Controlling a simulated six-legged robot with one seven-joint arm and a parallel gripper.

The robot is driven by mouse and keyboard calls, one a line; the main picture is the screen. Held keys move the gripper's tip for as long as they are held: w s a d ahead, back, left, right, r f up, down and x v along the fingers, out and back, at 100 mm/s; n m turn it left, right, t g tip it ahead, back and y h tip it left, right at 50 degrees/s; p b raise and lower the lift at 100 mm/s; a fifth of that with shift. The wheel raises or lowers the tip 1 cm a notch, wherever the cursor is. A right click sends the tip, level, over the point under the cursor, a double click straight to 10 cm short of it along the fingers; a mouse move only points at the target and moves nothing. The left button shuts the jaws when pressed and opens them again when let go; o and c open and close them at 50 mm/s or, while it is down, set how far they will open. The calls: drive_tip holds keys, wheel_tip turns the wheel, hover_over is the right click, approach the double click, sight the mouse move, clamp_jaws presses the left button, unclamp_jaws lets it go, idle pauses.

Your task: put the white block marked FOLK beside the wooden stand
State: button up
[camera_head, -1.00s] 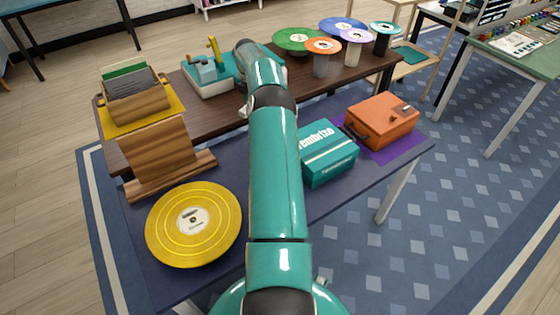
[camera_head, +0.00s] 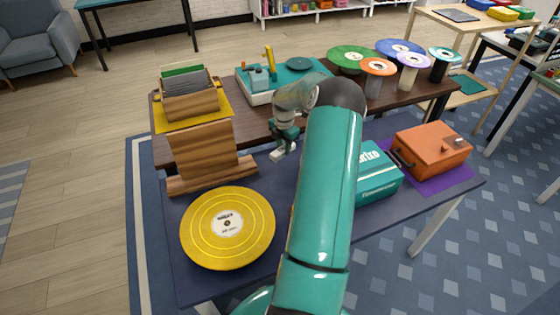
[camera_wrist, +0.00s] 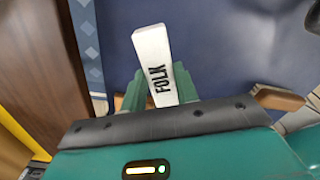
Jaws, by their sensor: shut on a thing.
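My gripper (camera_head: 284,148) is shut on the white block (camera_wrist: 152,50). In the wrist view the block sticks out between the green fingers, with the black word FOLK readable along it. In the head view the white block (camera_head: 278,155) shows small under the fingers, above the dark blue table top; I cannot tell whether it touches the table. The wooden stand (camera_head: 205,152), a brown slanted back with a long front ledge, stands left of my gripper, apart from it.
A yellow record (camera_head: 228,205) lies in front of the stand. A teal box (camera_head: 378,180) and an orange case (camera_head: 432,148) stand on the right. Behind, a raised brown shelf (camera_head: 250,125) holds a record crate (camera_head: 190,100), a turntable (camera_head: 285,80) and several discs on spindles. Table between stand and teal box is clear.

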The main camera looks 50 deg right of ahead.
sight(280, 151)
drive_tip(key=shift+a+f, duration=1)
drive_tip(key=shift+f, duration=0.15)
drive_tip(key=shift+a+f, duration=0.15)
drive_tip(key=shift+f, duration=0.75)
drive_tip(key=shift+a+f, duration=0.1)
drive_tip(key=shift+f, duration=0.8)
drive_tip(key=o, duration=1)
drive_tip(key=shift+f, duration=0.1)
drive_tip(key=shift+c, duration=0.2)
wheel_tip(280, 151, up, 12)
drive_tip(key=shift+f, duration=0.25)
drive_tip(key=shift+r, duration=0.4)
